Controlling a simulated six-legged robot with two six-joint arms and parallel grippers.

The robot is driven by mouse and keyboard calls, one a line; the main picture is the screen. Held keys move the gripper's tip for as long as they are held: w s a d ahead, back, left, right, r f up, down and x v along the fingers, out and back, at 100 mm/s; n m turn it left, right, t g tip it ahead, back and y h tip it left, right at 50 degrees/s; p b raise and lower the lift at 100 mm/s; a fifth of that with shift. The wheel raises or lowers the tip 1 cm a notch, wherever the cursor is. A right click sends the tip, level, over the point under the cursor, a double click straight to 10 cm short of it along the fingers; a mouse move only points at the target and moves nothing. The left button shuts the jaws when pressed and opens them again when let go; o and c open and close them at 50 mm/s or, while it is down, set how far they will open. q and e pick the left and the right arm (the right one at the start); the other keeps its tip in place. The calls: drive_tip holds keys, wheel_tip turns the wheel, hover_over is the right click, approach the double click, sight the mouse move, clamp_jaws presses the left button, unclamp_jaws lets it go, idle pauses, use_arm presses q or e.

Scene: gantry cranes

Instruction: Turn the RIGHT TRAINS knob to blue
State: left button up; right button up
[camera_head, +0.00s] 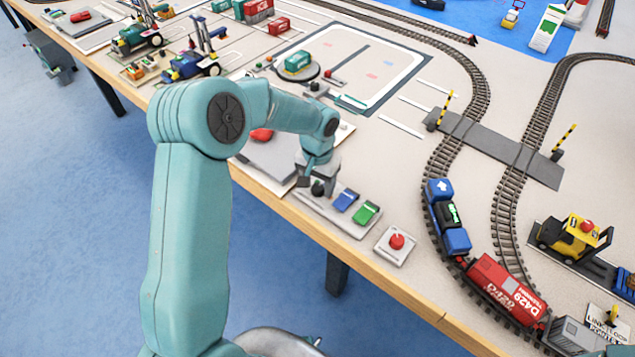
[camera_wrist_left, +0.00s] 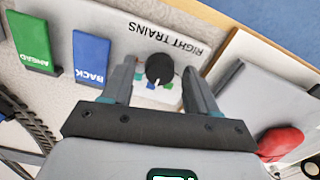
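The RIGHT TRAINS knob is a round black knob (camera_wrist_left: 160,67) on a light panel (camera_wrist_left: 190,25) with that label. It also shows in the head view (camera_head: 317,188), just under my left gripper (camera_head: 312,177). In the left wrist view the fingers of my left gripper (camera_wrist_left: 158,82) are apart, one on each side of the knob, with gaps beside it. A white pointer line on the knob faces the gripper's palm. Small green and blue marks lie near it; I cannot tell exactly which one it points at. My right gripper is not in view.
On the same panel are a blue BACK button (camera_head: 346,200) and a green AHEAD button (camera_head: 365,213). A red push button (camera_head: 396,242) stands to their right. A train with a red wagon (camera_head: 508,289) is on the track. The table's front edge is close.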

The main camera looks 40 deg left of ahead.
sight(318, 187)
use_arm(q)
wheel_tip(318, 187, up, 16)
drive_tip(key=shift+r, duration=0.15)
idle(0.5)
idle(0.5)
